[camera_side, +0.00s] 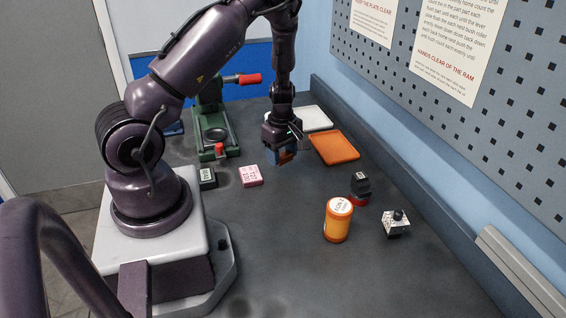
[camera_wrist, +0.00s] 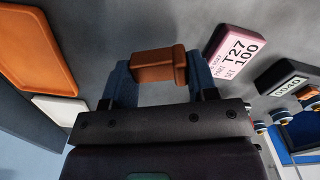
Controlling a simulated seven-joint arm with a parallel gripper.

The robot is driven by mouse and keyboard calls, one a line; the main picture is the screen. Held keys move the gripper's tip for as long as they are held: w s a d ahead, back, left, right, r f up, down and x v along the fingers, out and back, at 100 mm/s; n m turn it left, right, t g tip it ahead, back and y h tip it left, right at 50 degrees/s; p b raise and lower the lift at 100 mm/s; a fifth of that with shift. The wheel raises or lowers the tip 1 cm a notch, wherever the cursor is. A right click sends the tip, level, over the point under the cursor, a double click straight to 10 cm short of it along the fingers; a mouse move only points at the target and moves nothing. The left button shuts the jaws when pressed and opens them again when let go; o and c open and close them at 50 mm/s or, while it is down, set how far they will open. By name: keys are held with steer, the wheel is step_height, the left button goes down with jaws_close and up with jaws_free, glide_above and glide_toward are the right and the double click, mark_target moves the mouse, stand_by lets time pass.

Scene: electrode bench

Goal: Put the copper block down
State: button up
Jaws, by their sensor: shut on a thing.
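The copper block (camera_wrist: 155,66) is a small orange-brown bar held across my gripper (camera_wrist: 160,78) in the wrist view. The two blue fingers close on its ends. In the side view, my gripper (camera_side: 279,154) points down over the middle of the bench, just left of the orange tray, and the copper block (camera_side: 286,158) shows small between the fingers. The fingers partly cover it there. I cannot tell whether the block's underside touches the bench top.
An orange tray (camera_side: 335,148) and a white tray (camera_side: 314,118) lie at right and behind. A green press (camera_side: 216,128), a pink labelled block (camera_side: 250,176) and a dark labelled block (camera_side: 207,178) are left. An orange jar (camera_side: 338,221) stands in front. The bench's near middle is clear.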

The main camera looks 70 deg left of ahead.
mark_target(283, 171)
steer(key=shift+w+a+f, duration=0.1)
steer(key=shift+w+f, duration=0.05)
steer(key=shift+f, duration=1.6)
steer(key=shift+f, duration=0.2)
steer(key=o, duration=1.1)
steer(key=shift+r, duration=0.15)
